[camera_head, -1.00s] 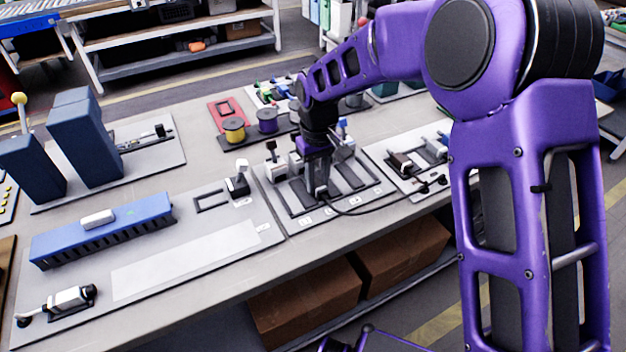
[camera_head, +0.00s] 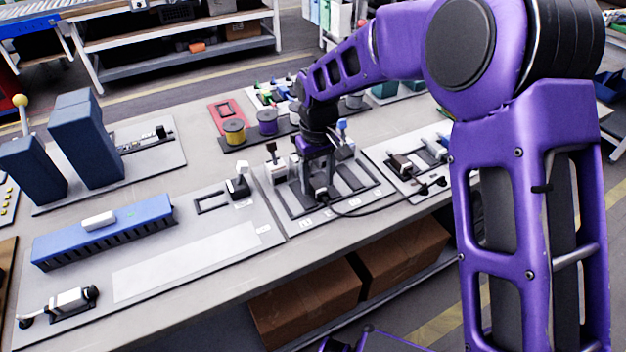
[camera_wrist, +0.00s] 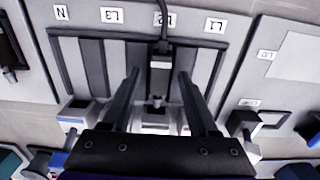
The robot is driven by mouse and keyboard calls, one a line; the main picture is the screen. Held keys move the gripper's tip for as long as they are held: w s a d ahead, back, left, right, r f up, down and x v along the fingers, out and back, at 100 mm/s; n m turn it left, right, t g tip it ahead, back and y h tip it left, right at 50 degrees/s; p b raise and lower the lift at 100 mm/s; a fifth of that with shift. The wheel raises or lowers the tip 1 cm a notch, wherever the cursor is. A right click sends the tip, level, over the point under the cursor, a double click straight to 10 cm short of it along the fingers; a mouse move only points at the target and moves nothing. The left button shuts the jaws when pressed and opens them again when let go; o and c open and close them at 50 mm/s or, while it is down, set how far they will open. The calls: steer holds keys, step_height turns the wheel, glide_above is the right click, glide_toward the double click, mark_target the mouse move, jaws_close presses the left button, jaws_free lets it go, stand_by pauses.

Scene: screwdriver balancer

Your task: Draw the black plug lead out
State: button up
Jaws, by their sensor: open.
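The black plug lead (camera_head: 321,195) is at the front edge of the slotted panel (camera_head: 350,191), its cable curving off to the right. In the wrist view the plug (camera_wrist: 161,48) lies in line with the slot by the L2 label, which the cable partly covers. In the head view my gripper (camera_head: 317,182) points down over the panel, close behind the plug. Whether a finger touches the plug cannot be told.
Upright plugs with white bodies (camera_head: 273,163) stand at the panel's back. A board with more connectors (camera_head: 405,165) lies to the right. Yellow and purple spools (camera_head: 235,131) stand behind. A flat board with a blue bar (camera_head: 105,229) fills the left front.

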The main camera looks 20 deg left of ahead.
steer(key=shift+r+p, duration=2.1)
steer(key=shift+r, duration=1.1)
